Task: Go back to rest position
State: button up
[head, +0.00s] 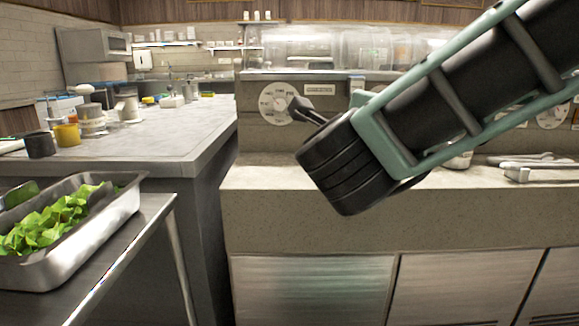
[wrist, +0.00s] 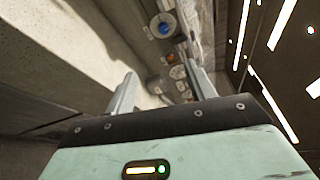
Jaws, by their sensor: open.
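My gripper shows in the wrist view (wrist: 160,88), its two grey fingers spread apart with nothing between them. It is held in the air, and the wrist view is strongly tilted, with the counter on the left and ceiling lights on the right. In the head view my arm comes in from the upper right and crosses in front of the sauce counter (head: 300,181). The fingers cannot be made out there. The arm hides part of the counter top and the wall behind it.
A steel pan of green leaves (head: 107,213) stands on a side table (head: 150,222) at the left. A grey worktop (head: 190,135) with cups and jars lies behind it. Utensils (head: 535,166) lie on the counter at the right. Clear containers (head: 365,47) stand at the back.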

jog(key=s+a+f+n+g+y, duration=0.15)
jog(key=a+f+n+y, duration=0.35)
jog(key=a+n+y, duration=0.5)
jog(key=s+a+f+n+g+y, duration=0.1)
jog(key=s+f+n+g+y, duration=0.1)
jog(key=s+f+n+g, duration=0.55)
jog(key=s+d+f+n+g+h, duration=0.2)
jog(key=s+d+f+n+g, duration=0.2)
jog(key=s+d+f+n, duration=0.25)
jog(key=s+d+f+n+g+h, duration=0.3)
jog(key=s+d+f+n, duration=0.15)
jog(key=s+n, duration=0.4)
notch_tip(320, 180, up, 30)
jog(key=s+d+p, duration=0.2)
jog(key=p, duration=2.8)
jog(key=shift+m+g, duration=0.3)
jog(key=shift+m, duration=0.05)
